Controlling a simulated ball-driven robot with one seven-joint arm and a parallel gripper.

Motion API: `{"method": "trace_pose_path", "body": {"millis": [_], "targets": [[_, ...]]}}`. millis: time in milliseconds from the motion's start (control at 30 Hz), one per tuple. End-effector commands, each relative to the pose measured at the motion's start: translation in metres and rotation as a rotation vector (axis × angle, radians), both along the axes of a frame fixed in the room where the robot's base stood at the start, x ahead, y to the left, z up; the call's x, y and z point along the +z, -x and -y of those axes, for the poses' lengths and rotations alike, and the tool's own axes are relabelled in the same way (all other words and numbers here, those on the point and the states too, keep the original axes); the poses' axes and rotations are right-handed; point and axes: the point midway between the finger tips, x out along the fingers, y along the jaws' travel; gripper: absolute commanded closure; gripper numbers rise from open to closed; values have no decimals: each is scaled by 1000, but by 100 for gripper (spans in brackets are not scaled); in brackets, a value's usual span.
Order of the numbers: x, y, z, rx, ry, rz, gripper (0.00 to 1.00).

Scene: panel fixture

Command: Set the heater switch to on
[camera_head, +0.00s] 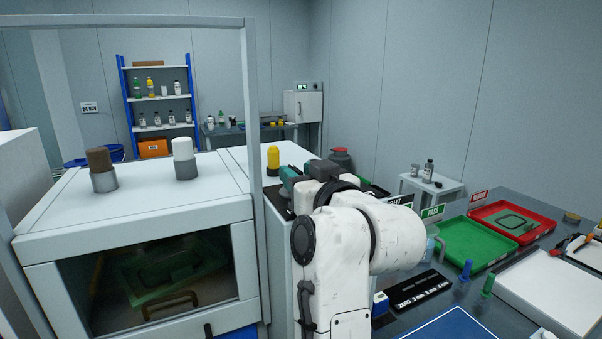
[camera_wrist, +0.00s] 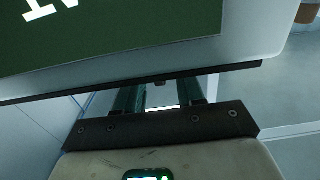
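I cannot pick out the heater switch for certain in either view. My gripper (camera_head: 288,180) is over the far side of the white bench in the head view, partly hidden by my white arm. In the wrist view its two dark teal fingers (camera_wrist: 160,97) stand apart with a pale gap between them. Their tips are hidden behind the lower edge of a pale panel bearing a green sign (camera_wrist: 110,30) with white letters. I see nothing held between the fingers. A small dark piece (camera_wrist: 159,80) shows at the panel edge; I cannot tell what it is.
A white windowed cabinet (camera_head: 130,225) stands at left, with brown and white (camera_head: 184,158) knobs on top. A yellow-topped piece (camera_head: 273,159) stands beyond it. Green (camera_head: 473,262) and red (camera_head: 540,208) trays lie on the right table. A pale frame post (camera_head: 252,120) rises near the cabinet.

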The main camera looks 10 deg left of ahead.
Motion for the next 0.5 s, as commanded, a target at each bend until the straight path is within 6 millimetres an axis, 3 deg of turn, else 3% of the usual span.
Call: {"method": "trace_pose_path", "body": {"millis": [167,500], "targets": [[0,0,0,0,0,0,62],[0,0,0,0,0,0,94]]}}
